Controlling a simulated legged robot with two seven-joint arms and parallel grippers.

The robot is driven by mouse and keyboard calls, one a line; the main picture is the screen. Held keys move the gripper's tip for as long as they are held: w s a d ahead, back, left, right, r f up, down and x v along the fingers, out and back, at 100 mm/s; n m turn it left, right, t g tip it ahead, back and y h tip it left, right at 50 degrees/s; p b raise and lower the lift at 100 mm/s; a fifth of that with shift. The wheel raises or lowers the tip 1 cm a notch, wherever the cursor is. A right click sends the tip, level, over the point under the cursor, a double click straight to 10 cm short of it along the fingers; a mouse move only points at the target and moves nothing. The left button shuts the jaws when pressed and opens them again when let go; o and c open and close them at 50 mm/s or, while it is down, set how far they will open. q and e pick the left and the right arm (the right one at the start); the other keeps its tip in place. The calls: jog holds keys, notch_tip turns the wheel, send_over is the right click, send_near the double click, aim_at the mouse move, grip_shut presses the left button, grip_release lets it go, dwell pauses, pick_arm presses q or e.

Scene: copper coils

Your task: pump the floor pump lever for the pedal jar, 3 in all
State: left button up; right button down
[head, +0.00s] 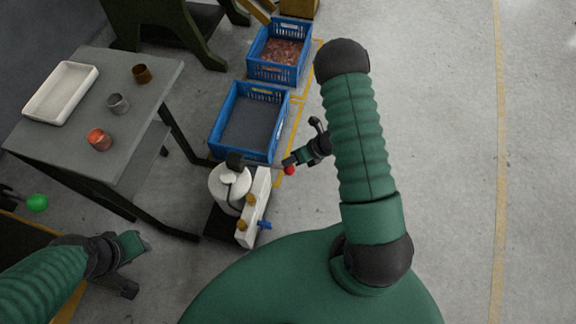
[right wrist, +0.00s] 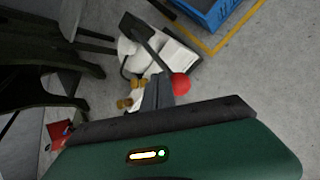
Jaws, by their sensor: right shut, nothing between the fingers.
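The floor pump (head: 253,207) stands on a dark base on the floor, with a white round jar (head: 222,189) at its left side. Its lever reaches right from a black head (head: 236,161) to a red ball knob (head: 290,171). My right gripper (head: 291,161) is shut and empty, its fingertips close beside the knob. In the right wrist view the knob (right wrist: 180,85) shows just right of the shut fingers (right wrist: 157,92); whether they touch cannot be told. My left gripper (head: 134,262) is at the lower left, away from the pump; its jaw state is unclear.
A grey table (head: 150,100) at the left holds a white tray (head: 62,93) and several small cups. Two blue crates stand behind the pump, the nearer (head: 215,128) with grey contents, the farther (head: 277,73) with copper-coloured pieces. A green ball (head: 37,203) shows far left. Floor at right is clear.

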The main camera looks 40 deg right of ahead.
dwell(0.6)
jog(key=shift+f+b, duration=0.3)
jog(key=shift+f, duration=0.05)
jog(key=shift+s+d+f+b, duration=0.1)
jog(key=shift+s+f+b, duration=0.05)
jog(key=shift+f+b, duration=0.8)
jog(key=shift+s+d+f+b, duration=0.2)
jog(key=shift+f+b, duration=0.5)
jog(key=shift+f, duration=0.5)
jog(key=shift+s+d+f+b, duration=0.1)
jog(key=shift+s+f+b, duration=0.05)
jog(key=shift+f+b, duration=0.8)
dwell(2.4)
dwell(0.5)
jog(key=shift+w+a+r+p, duration=0.15)
jog(key=shift+w+r+p, duration=0.05)
jog(key=shift+r+p, duration=0.95)
jog(key=shift+w+a+r+p, duration=0.1)
jog(key=shift+w+r+p, duration=0.05)
jog(key=shift+r+p, duration=0.95)
jog(key=shift+w+a+r+p, duration=0.2)
jog(key=shift+r+p, duration=0.75)
jog(key=shift+r, duration=0.35)
